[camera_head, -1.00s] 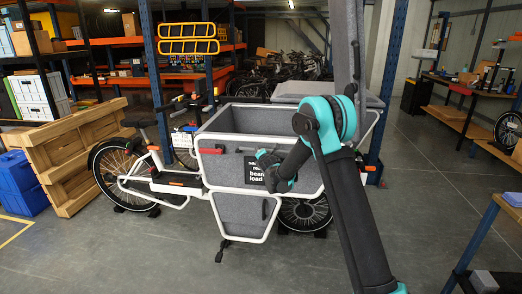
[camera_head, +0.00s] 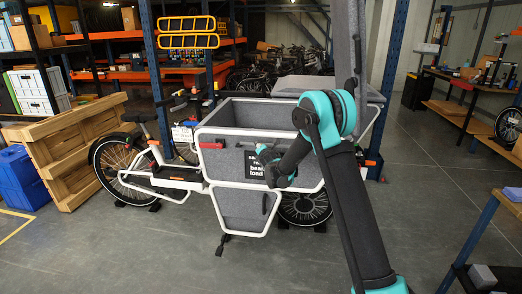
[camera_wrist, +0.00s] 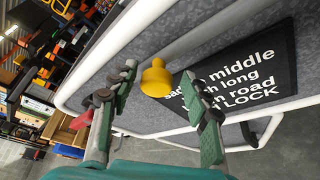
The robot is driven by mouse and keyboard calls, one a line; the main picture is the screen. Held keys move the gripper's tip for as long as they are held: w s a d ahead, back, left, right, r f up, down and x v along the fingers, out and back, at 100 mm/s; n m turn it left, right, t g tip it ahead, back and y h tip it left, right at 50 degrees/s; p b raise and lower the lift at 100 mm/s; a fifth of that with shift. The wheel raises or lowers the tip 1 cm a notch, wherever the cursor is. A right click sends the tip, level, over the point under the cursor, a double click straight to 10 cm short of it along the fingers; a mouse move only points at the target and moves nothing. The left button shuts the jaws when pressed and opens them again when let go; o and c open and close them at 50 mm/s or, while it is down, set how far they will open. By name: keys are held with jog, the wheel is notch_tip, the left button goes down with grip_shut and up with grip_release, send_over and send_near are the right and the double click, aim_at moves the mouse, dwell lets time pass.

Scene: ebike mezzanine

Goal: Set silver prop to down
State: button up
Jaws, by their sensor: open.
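A silver-grey bar (camera_wrist: 205,38) with a yellow knob (camera_wrist: 156,80) on its end runs along the side of the grey cargo box in the wrist view. It looks like the silver prop, though I cannot be sure. My gripper (camera_wrist: 159,72) is open, with one finger on each side of the knob. I cannot tell whether either finger touches it. In the head view my arm's end (camera_head: 268,158) is in front of the cargo box (camera_head: 240,207) of the white-framed bike. The prop cannot be made out there.
A black sign (camera_wrist: 236,78) with white text is on the box, right of the knob. A red handle (camera_head: 212,145) is to the left on the box. A wooden crate (camera_head: 70,155) and blue bins (camera_head: 20,180) stand left. The floor in front (camera_head: 120,250) is clear.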

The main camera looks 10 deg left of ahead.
jog(key=v, duration=1.2)
jog(key=s+d+m+g+h, duration=0.25)
jog(key=s+d+m, duration=0.45)
jog(key=d, duration=0.5)
jog(key=s+d+m+g+h, duration=0.25)
jog(key=s+d+m, duration=0.45)
jog(key=d, duration=0.5)
jog(key=s+d+f+m+g, duration=0.1)
jog(key=s+d+f+m, duration=0.1)
jog(key=s+m, duration=0.3)
jog(key=s+d+f+m+g, duration=0.2)
jog(key=s+d+f+m, duration=0.1)
jog(key=s, duration=1.1)
jog(key=s+d+f+m+g, duration=0.2)
jog(key=s+m, duration=0.4)
jog(key=s, duration=0.4)
jog(key=d+f, duration=0.1)
jog(key=d, duration=0.1)
jog(key=shift+d+f+m, duration=0.2)
jog(key=shift+d+m, duration=0.1)
jog(key=shift+w, duration=0.1)
jog(key=shift+c, duration=0.6)
